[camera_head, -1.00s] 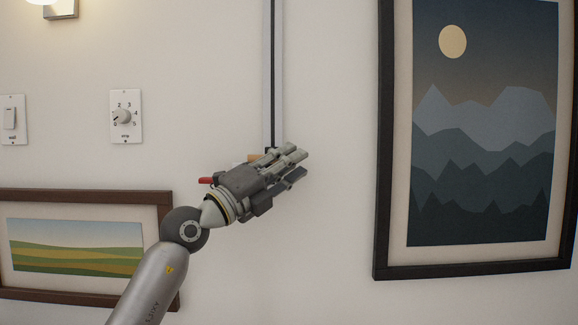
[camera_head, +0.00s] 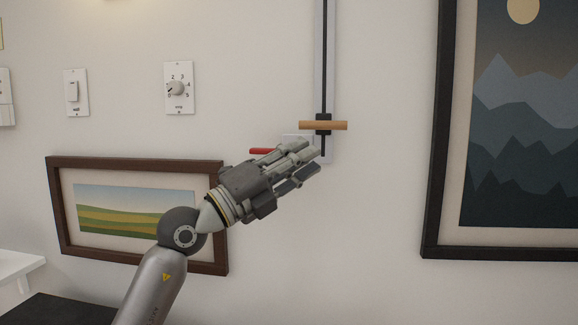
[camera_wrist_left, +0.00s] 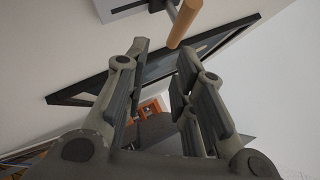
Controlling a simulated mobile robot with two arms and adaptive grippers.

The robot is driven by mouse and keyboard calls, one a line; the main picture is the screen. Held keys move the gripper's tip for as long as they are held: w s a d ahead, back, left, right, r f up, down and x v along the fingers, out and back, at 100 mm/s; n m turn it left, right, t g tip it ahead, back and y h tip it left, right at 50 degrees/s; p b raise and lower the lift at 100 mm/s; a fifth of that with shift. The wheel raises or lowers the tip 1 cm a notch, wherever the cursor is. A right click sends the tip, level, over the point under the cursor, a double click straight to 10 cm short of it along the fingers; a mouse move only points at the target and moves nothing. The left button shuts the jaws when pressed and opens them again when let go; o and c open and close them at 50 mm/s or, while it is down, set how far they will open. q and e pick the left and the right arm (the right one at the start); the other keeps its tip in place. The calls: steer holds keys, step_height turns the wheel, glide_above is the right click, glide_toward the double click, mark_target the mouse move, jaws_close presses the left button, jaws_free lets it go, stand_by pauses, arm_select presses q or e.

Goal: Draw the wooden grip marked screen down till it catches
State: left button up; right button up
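The wooden grip (camera_head: 323,125) is a short tan bar lying level across a dark slider. The slider sits low in a tall grey wall track (camera_head: 325,60) with a dark slot. No "screen" marking can be read. My left gripper (camera_head: 306,160) is just below and left of the grip in the head view, apart from it, and hides part of the track's bottom end. In the left wrist view the fingers (camera_wrist_left: 163,55) stand apart with nothing between them. The grip (camera_wrist_left: 184,24) shows beyond the fingertips, toward the right one. My right gripper is not in view.
A red handle (camera_head: 262,151) shows just behind my left gripper. A dial (camera_head: 178,89) and a switch (camera_head: 74,91) are on the wall to the left. A landscape picture (camera_head: 215,200) hangs behind my arm; a larger dark-framed one (camera_head: 437,190) hangs right of the track.

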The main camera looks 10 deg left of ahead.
mark_target(336, 124)
arm_select(q)
steer(key=shift+s+v, duration=0.2)
steer(key=shift+v, duration=1.05)
steer(key=shift+d+r, duration=0.1)
steer(key=shift+d, duration=0.05)
